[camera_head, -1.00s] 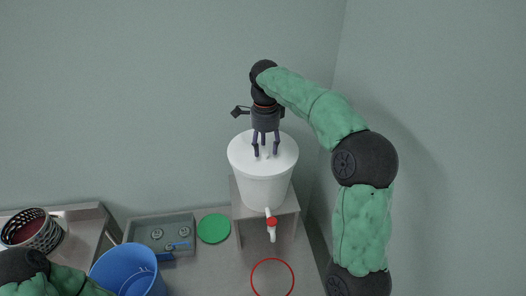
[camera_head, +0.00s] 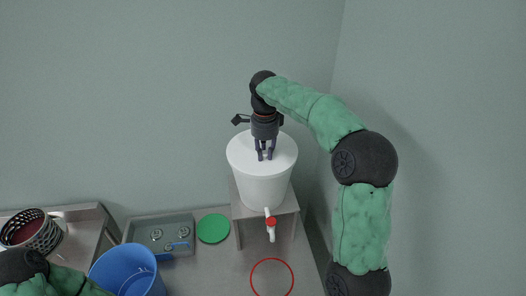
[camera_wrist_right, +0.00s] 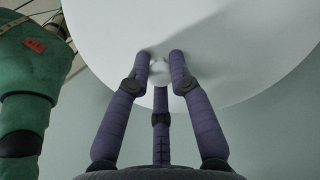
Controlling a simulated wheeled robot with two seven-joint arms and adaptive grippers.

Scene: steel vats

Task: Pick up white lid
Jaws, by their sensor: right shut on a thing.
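The white lid (camera_head: 243,151) lies on top of the white vat (camera_head: 264,190), which has a tap with a red part at its front. My right gripper (camera_head: 265,157) points down at the middle of the lid, with its fingers closed in. In the right wrist view, the fingers (camera_wrist_right: 160,62) are shut around a small white knob on the lid (camera_wrist_right: 235,50). The knob is mostly hidden between them. The lid appears still seated on the vat. Of my left arm only a part shows at the lower left; its gripper is not in view.
The vat stands on a grey stand (camera_head: 283,222). To its left lie a green disc (camera_head: 213,228) and a grey tray (camera_head: 150,230) with small items. A blue bucket (camera_head: 125,272) and a dark basket (camera_head: 38,232) are at lower left. A red ring (camera_head: 272,278) marks the counter in front.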

